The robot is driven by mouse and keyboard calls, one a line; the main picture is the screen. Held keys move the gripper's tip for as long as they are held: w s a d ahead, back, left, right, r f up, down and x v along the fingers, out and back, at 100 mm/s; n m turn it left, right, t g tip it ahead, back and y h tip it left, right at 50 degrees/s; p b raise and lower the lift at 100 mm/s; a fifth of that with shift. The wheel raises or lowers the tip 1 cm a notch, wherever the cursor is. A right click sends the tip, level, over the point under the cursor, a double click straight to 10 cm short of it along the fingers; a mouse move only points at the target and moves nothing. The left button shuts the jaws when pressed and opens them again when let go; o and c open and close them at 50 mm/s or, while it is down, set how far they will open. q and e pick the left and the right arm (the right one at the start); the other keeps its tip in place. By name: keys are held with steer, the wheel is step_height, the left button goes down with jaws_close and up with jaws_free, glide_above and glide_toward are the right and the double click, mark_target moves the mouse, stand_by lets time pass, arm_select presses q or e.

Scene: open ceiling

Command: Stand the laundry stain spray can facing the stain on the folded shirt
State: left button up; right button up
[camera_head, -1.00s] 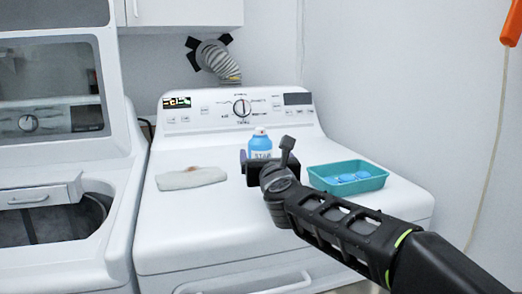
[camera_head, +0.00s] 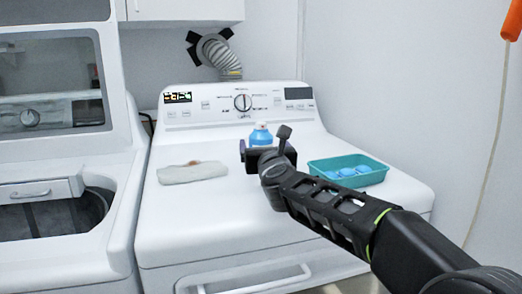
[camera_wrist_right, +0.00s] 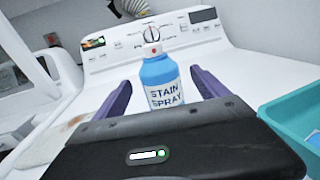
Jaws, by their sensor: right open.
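The stain spray can (camera_head: 261,137), blue with a pale cap, stands upright on the white dryer top. In the right wrist view the can (camera_wrist_right: 160,88) shows its STAIN SPRAY label toward that camera. My right gripper (camera_head: 266,152) is open, with its purple fingers (camera_wrist_right: 161,77) on either side of the can and gaps showing. In the head view it hides the can's lower part. The folded shirt (camera_head: 193,173), off-white, lies left of the can with a small brownish stain (camera_head: 192,162) near its back edge. My left gripper is out of view.
A teal tray (camera_head: 345,183) with blue round items stands right of the gripper. The dryer's control panel (camera_head: 240,103) rises behind the can. An open washer (camera_head: 50,215) is at the left. The dryer top between shirt and can is clear.

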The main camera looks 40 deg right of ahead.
steer(key=x, duration=0.4)
steer(key=shift+w+d+f, duration=0.1)
steer(key=shift+w, duration=0.2)
steer(key=shift+c, duration=0.5)
jaws_close()
stand_by(0.5)
